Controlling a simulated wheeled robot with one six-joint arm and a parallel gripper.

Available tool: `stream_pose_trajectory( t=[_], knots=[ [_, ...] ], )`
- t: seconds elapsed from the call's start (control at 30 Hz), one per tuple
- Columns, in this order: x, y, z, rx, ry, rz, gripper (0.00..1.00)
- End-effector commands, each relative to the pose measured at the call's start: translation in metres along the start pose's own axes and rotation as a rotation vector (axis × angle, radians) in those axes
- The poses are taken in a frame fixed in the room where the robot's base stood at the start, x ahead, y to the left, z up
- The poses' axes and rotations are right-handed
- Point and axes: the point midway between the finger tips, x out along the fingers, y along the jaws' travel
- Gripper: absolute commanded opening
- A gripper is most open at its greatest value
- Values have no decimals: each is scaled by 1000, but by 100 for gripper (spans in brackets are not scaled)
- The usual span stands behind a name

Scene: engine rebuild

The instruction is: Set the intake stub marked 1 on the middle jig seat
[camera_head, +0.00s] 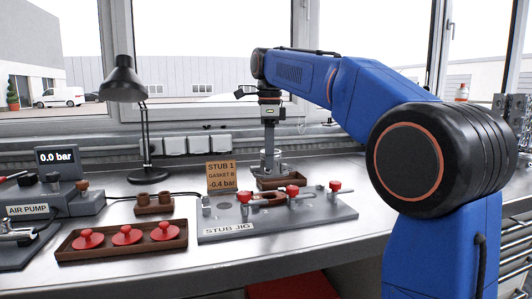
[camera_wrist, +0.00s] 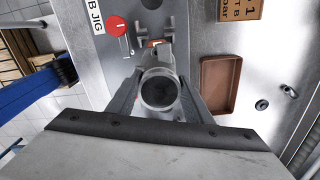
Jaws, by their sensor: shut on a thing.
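My gripper (camera_head: 270,148) points down behind the stub jig and is shut on a grey tubular stub (camera_head: 269,163). In the wrist view the stub (camera_wrist: 161,91) shows as a round, dark-mouthed tube between the two fingers (camera_wrist: 158,104). No number is readable on it. In the head view the stub is over or beside a small brown tray (camera_head: 292,182); I cannot tell its height. The jig (camera_head: 225,226) is a grey plate with red-knobbed clamps (camera_head: 292,190) and a reddish flat piece (camera_head: 268,198) on it. I cannot make out its middle seat clearly.
A sign (camera_head: 221,177) reads STUB 1, GASKET B, -0.4 bar. A brown tray of red knobs (camera_head: 127,235), a small brown block (camera_head: 153,204), a lamp (camera_head: 124,82) and the air pump (camera_head: 45,205) stand left. An empty brown tray (camera_wrist: 221,87) shows in the wrist view.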

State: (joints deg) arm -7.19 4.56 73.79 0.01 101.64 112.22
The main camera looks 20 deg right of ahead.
Motion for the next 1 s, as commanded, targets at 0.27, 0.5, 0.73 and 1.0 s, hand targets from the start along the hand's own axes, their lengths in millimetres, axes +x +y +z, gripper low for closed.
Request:
stream_pose_trajectory(
  t=[0.27,0.5,0.73,1.0],
  knots=[
    [20,0,0,0,1,1,14],
    [38,0,0,0,0,0,14],
    [46,0,0,0,0,0,14],
    [46,0,0,0,0,0,14]
  ],
)
